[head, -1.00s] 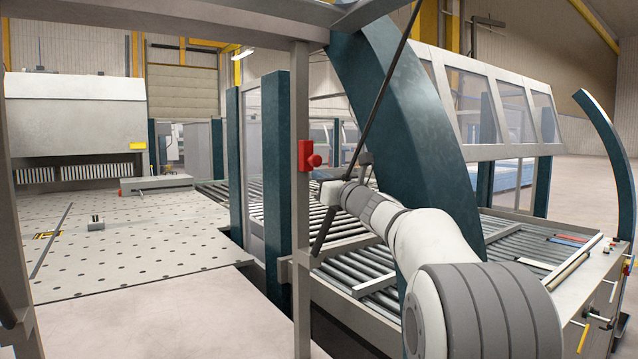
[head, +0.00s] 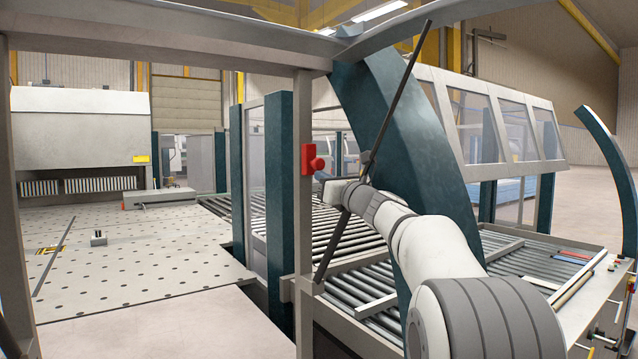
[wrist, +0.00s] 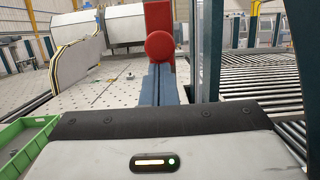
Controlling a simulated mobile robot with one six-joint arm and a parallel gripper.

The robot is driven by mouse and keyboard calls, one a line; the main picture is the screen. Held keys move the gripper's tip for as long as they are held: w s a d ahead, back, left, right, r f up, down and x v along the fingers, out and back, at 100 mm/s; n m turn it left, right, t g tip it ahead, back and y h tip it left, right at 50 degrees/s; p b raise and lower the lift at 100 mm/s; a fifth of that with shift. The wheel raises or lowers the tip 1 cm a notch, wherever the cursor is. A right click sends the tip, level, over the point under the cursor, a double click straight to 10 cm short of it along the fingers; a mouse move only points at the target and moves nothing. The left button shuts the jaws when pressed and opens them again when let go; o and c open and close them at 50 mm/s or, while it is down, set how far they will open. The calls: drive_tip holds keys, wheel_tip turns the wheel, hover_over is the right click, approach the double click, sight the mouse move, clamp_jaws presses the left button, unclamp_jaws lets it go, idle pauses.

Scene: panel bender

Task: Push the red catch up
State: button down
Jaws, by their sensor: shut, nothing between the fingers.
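The red catch (head: 308,160) is a red plate with a round knob, mounted on a slim grey upright post in the head view. In the wrist view the red catch (wrist: 160,46) stands upright straight ahead, its round knob facing me. My gripper (wrist: 160,72) is shut and empty. Its blue-grey fingers point at the catch and end in the picture just below the knob. I cannot tell whether they touch it. In the head view my arm reaches in from the right, its end just right of and below the catch; the fingers are hard to make out there.
A dark strut (head: 375,150) crosses close to my wrist. A teal curved beam (head: 400,130) stands behind my arm. A perforated sheet table (head: 140,250) lies left, and a roller conveyor (head: 365,285) right. A green crate (wrist: 22,140) is at the wrist view's left.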

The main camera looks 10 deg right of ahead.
wheel_tip(320, 180, down, 5)
drive_tip(key=b, duration=0.5)
drive_tip(key=b+v, duration=0.3)
drive_tip(key=v, duration=0.6)
drive_tip(key=shift+s+d+r, duration=0.2)
drive_tip(key=shift+s+r, duration=0.1)
drive_tip(key=shift+s, duration=0.1)
drive_tip(key=shift+s, duration=0.1)
